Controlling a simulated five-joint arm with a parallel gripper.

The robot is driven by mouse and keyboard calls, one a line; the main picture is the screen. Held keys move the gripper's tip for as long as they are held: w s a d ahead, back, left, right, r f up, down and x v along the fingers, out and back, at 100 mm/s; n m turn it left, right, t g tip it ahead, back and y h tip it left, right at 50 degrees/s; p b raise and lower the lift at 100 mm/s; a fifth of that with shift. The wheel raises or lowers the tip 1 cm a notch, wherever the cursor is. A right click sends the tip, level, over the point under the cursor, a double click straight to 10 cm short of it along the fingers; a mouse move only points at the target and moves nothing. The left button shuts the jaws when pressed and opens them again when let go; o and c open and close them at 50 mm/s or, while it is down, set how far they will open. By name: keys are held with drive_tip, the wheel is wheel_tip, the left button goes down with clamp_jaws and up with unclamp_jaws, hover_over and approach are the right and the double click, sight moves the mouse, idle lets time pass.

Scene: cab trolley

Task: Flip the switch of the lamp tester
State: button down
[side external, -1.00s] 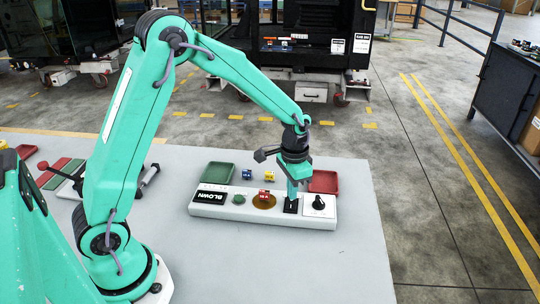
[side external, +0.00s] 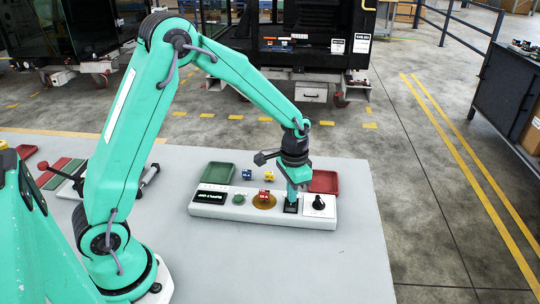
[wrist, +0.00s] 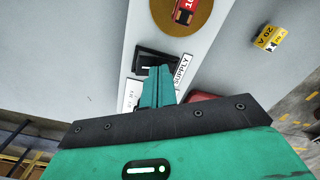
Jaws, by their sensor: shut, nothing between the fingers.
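The lamp tester (side external: 227,213) is a long white box on the grey table. It has a black display (side external: 210,197) with small green text, a green round button (side external: 238,199), a brass disc (side external: 264,204) with a red block (side external: 264,195) on it, and a black knob (side external: 318,203). The black switch (wrist: 148,60), beside a SUPPLY label, lies between disc and knob. My gripper (side external: 292,198) is shut and empty, pointing down at the switch. In the wrist view its tips cover part of the switch; whether they touch it, I cannot tell.
Behind the tester are a green tray (side external: 218,172), a red tray (side external: 323,181), a blue block (side external: 247,174) and a yellow block (side external: 270,175). Another device with coloured trays is at the table's left. The table front is clear.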

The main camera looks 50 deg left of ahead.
drive_tip(key=shift+r, duration=0.15)
wheel_tip(320, 180, up, 7)
idle(1.0)
idle(0.4)
drive_tip(key=s+r+n+t, duration=0.1)
drive_tip(key=s+r+t, duration=0.1)
drive_tip(key=s+r, duration=0.2)
drive_tip(key=s+r+n+t, duration=0.1)
drive_tip(key=s+r, duration=0.3)
drive_tip(key=s, duration=0.6)
drive_tip(key=s+a+r+n+t, duration=0.1)
drive_tip(key=s+r+t, duration=0.1)
drive_tip(key=s+r, duration=0.2)
drive_tip(key=s, duration=0.3)
drive_tip(key=shift+s+r+t, duration=0.25)
drive_tip(key=shift+t, duration=0.05)
